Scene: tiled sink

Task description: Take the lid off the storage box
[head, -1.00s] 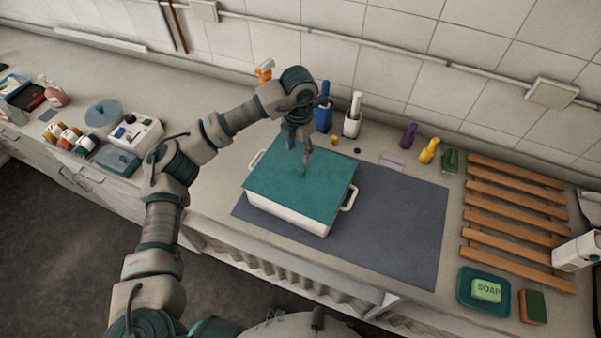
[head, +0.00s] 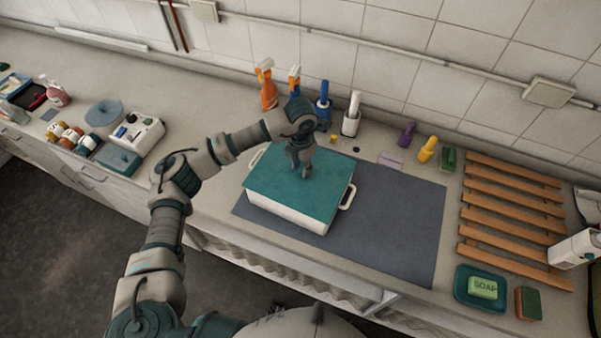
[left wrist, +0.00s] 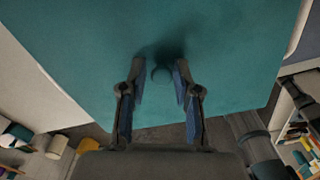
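The white storage box (head: 286,215) stands on the counter with its flat teal lid (head: 263,182) on top. The lid fills much of the left wrist view (left wrist: 80,50). A small round teal knob (left wrist: 161,74) on the lid shows between the fingers there; in the head view my gripper hides it. My left gripper (head: 301,172) points down at the middle of the lid. In the left wrist view its fingers (left wrist: 160,66) are open, one on either side of the knob, with gaps showing.
The box stands on a dark grey mat (head: 390,220) with free room to its right. White side handles (head: 347,197) stick out. Spray bottles (head: 268,88) and brushes in holders (head: 352,118) stand behind it. A wooden rack (head: 515,215) and a soap dish (head: 482,290) lie at right.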

